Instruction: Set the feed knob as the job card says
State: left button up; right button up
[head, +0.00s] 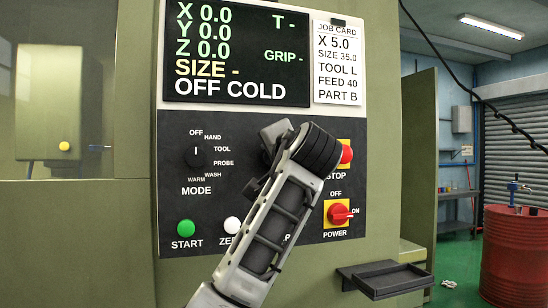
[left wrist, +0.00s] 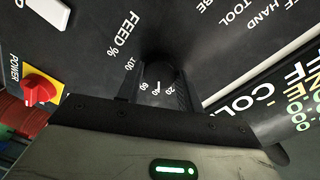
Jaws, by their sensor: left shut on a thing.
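The job card (head: 338,62) at the upper right of the machine panel reads X 5.0, SIZE 35.0, TOOL L, FEED 40, PART B. My left gripper (head: 268,150) is at the panel, its arm rising from the bottom. It hides the feed knob in the head view. In the left wrist view the dark feed knob (left wrist: 158,66) sits between the fingers of my left gripper (left wrist: 156,90), which is shut on it. Dial numbers show around it, 100 at the left; the smaller ones are hard to read. The knob's exact setting is unclear. My right gripper is out of view.
The screen (head: 238,52) shows zeros and OFF COLD. The mode knob (head: 196,157) is left of my gripper. The green START button (head: 186,228), white button (head: 232,225), red stop button (head: 346,152) and red power switch (head: 339,214) are nearby. A tray (head: 385,279) juts out lower right.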

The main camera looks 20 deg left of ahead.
pick_arm(q)
jog(key=shift+m, duration=0.5)
dwell(0.3)
jog(key=o, duration=1)
jog(key=shift+d, duration=0.1)
jog(key=shift+s, duration=0.1)
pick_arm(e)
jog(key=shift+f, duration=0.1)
pick_arm(q)
jog(key=shift+b+v, duration=2.5)
jog(key=shift+v, duration=5.4)
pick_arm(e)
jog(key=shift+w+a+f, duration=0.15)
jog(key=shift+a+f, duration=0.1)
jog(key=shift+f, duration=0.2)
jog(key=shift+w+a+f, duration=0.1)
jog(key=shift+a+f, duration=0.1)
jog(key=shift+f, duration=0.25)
